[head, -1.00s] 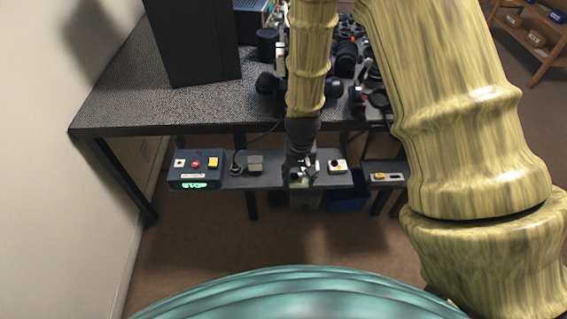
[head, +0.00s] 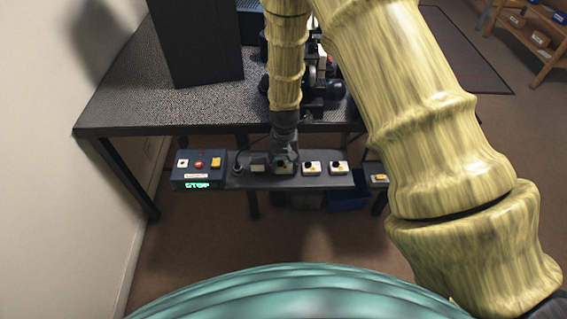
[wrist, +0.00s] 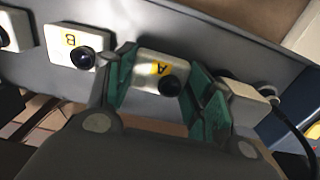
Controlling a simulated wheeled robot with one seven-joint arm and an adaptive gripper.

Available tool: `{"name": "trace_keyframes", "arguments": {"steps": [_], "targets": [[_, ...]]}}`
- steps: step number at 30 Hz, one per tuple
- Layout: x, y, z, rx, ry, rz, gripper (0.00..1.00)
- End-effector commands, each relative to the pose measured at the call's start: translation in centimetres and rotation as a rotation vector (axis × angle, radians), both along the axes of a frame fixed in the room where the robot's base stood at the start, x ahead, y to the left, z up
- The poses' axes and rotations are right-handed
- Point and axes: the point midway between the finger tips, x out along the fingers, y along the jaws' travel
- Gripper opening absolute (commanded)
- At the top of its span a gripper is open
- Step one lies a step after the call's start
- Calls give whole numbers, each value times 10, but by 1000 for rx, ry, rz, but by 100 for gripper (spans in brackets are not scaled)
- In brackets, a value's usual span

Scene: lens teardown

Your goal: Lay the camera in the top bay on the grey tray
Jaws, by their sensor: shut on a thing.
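My gripper (head: 284,152) is low over the grey ledge at the front of the table. In the wrist view its green fingers (wrist: 163,80) are shut on a white box marked A (wrist: 148,66), one finger on each side. The box has a yellow label and a black round knob; it also shows in the head view (head: 281,169). I cannot pick out the task's camera or its top bay for sure; dark camera-like gear (head: 333,90) stands on the table, partly hidden by my arm.
The grey ledge (head: 230,183) also holds box B (head: 312,168), another white box (head: 338,168) and a small pale box (head: 258,168) with a cable beside it. A blue control box (head: 198,170) reads STOP. A tall black cabinet (head: 195,40) stands on the table (head: 120,115).

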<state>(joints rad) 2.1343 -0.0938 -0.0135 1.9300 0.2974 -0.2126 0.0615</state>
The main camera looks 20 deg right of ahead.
Motion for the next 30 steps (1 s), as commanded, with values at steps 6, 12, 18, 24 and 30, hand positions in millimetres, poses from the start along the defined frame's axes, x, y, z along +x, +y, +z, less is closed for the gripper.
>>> {"name": "trace_keyframes", "arguments": {"steps": [6,12,18,24,30], "targets": [[0,0,-6,0,-1,0,28],[0,0,-8,0,-1,0,28],[0,0,-8,0,-1,0,62],[0,0,-8,0,-1,0,62],[1,0,2,-1,-2,0,62]]}}
